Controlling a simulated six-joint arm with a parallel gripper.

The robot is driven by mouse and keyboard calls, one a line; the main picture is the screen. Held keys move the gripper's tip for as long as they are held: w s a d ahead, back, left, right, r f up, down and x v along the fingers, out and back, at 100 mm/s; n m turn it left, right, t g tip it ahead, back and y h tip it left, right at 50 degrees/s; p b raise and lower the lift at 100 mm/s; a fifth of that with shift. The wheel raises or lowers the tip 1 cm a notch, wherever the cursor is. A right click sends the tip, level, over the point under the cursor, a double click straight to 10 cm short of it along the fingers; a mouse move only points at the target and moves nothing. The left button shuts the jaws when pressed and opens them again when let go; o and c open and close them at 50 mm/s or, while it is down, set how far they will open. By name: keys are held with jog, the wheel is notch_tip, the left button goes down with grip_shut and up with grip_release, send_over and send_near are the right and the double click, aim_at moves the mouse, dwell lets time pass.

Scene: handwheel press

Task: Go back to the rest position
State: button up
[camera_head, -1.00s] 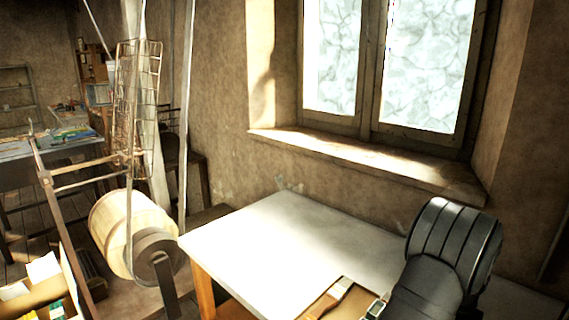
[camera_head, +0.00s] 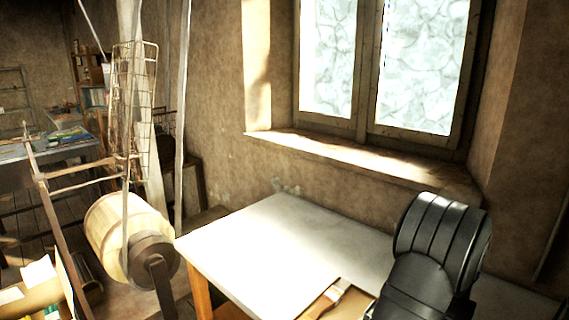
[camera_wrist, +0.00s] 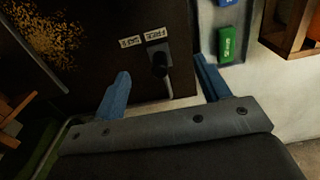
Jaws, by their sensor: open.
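My gripper (camera_wrist: 162,90) shows in the wrist view with its two blue fingers spread wide apart and nothing between them. Beyond the fingers is a dark brown panel (camera_wrist: 110,50) with a black knob or lever (camera_wrist: 160,66) and two small white labels, one of which seems to read "FREE". The gripper stands apart from the knob as far as I can tell. In the head view only a dark, ribbed part of my own arm shows at the lower right, and the gripper is out of sight.
A white-topped table (camera_head: 265,245) lies beside my arm, its left part clear. A brush (camera_head: 328,298) lies at its front edge. A wooden drum (camera_head: 118,232) stands left of it. The wrist view shows a green block (camera_wrist: 228,44) and a wooden crate (camera_wrist: 292,28) at the upper right.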

notch_tip(320, 180, down, 2)
jog(key=shift+f, duration=0.1)
jog(key=shift+s+d+f, duration=0.15)
jog(key=shift+s+d, duration=0.95)
jog(key=shift+s, duration=0.05)
notch_tip(320, 180, up, 18)
jog(key=m, duration=1.8)
notch_tip(320, 180, down, 8)
jog(key=shift+a, duration=0.15)
jog(key=shift+w, duration=0.1)
jog(key=shift+c, duration=0.4)
